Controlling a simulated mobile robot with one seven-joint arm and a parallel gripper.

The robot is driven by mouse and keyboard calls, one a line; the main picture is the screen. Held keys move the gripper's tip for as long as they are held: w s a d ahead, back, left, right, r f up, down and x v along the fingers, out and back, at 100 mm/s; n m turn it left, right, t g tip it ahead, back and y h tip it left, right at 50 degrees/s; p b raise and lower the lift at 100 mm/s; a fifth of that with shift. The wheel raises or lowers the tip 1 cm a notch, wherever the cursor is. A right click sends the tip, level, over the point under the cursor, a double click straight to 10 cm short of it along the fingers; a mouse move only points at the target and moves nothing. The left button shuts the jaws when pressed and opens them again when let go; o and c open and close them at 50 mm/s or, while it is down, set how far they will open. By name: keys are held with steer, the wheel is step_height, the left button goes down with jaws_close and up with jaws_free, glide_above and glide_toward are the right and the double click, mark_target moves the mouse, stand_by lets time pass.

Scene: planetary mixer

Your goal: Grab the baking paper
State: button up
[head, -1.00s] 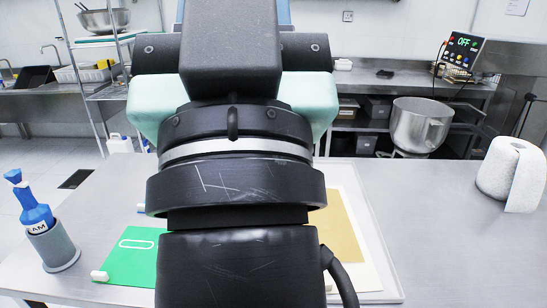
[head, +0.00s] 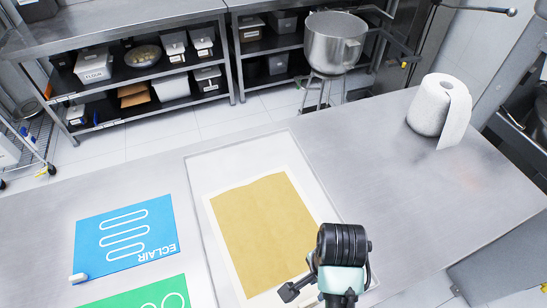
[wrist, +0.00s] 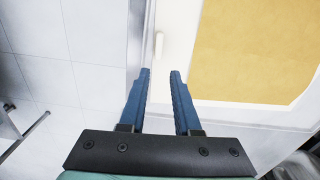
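The baking paper appears to be the tan sheet (head: 262,225), lying flat on a white backing inside a shallow white tray (head: 215,160) on the steel table. It also shows in the wrist view (wrist: 255,50) at the upper right. My gripper (wrist: 160,75) is open and empty, its two blue fingers apart. In the wrist view the fingertips are near the tray's edge, left of the tan sheet. In the head view my arm comes up from the bottom right and covers the tray's lower right part. The sheet's near right corner is partly hidden there.
A blue ECLAIR mat (head: 125,235) and a green mat (head: 145,293) lie left of the tray. A paper towel roll (head: 439,105) stands at the back right. A steel mixing bowl (head: 333,42) is beyond the table.

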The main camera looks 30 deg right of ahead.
steer(key=p, duration=0.1)
glide_above(311, 300)
steer(key=f, duration=0.4)
steer(key=shift+d+f, duration=0.2)
steer(key=shift+d, duration=0.05)
steer(key=shift+a+f+p, duration=0.2)
steer(key=shift+f+p, duration=0.55)
steer(key=shift+f, duration=2.25)
jaws_close()
